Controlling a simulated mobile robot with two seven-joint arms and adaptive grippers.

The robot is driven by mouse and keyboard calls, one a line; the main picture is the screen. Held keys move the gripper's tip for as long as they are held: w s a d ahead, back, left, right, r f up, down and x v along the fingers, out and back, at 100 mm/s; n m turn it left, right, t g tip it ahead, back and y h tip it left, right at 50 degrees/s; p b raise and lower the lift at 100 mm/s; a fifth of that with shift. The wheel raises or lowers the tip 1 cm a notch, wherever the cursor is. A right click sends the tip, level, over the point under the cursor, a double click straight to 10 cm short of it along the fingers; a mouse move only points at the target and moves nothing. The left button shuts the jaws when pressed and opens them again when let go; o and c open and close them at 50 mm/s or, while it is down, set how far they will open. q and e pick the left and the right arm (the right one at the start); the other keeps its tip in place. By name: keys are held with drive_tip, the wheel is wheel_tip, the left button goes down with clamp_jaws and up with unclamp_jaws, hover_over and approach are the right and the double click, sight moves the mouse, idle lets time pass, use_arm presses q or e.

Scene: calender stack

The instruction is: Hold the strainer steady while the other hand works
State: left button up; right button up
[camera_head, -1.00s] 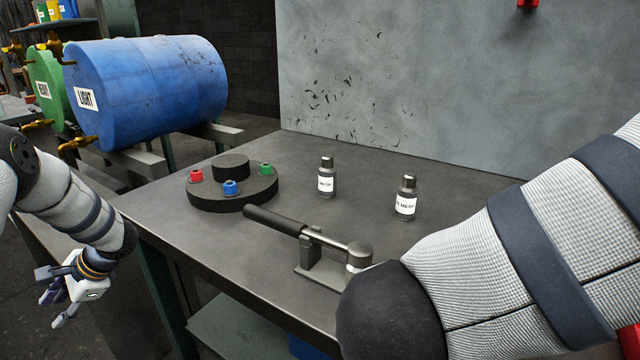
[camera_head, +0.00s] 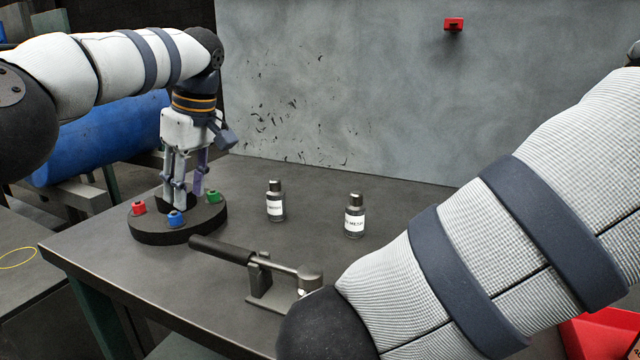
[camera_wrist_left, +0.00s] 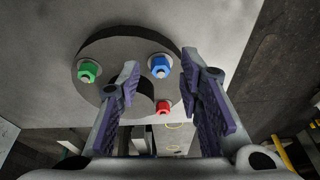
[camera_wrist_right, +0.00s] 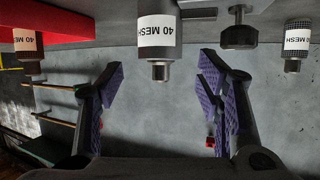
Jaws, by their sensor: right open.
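A round black disc (camera_head: 177,236) with a raised black hub (camera_head: 165,202) and red, blue and green fittings sits on the table; I take it for the strainer. My left gripper (camera_head: 184,192) points down over it, fingers close to the hub. In the left wrist view the fingers (camera_wrist_left: 170,85) stand apart, with the disc (camera_wrist_left: 110,100) beyond them; whether they touch the hub I cannot tell. My right gripper (camera_wrist_right: 158,85) shows only in the right wrist view, open and empty, with a "40 MESH" bottle (camera_wrist_right: 155,35) ahead.
Two labelled bottles (camera_head: 276,203) (camera_head: 355,217) stand on the table (camera_head: 300,180). A black-handled lever device (camera_head: 262,282) is at its front edge. A blue drum (camera_head: 95,140) is behind at left. A red bin (camera_head: 605,335) is at lower right. My right arm covers the right side.

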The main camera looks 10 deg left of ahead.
drive_tip(key=shift+w+d+f, duration=0.15)
drive_tip(key=shift+w+d, duration=0.1)
drive_tip(key=x, duration=1.1)
drive_tip(key=shift+w+d, duration=0.1)
drive_tip(key=shift+w, duration=0.05)
use_arm(q)
drive_tip(key=s+d+r+n+h, duration=0.1)
drive_tip(key=s+d+r+h, duration=0.1)
drive_tip(key=d, duration=1.4)
drive_tip(key=s+d+r+n+h, duration=0.2)
drive_tip(key=d+h, duration=0.3)
drive_tip(key=d, duration=1.1)
drive_tip(key=shift+g, duration=0.4)
use_arm(e)
clamp_jaws()
use_arm(q)
drive_tip(key=shift+d, duration=0.1)
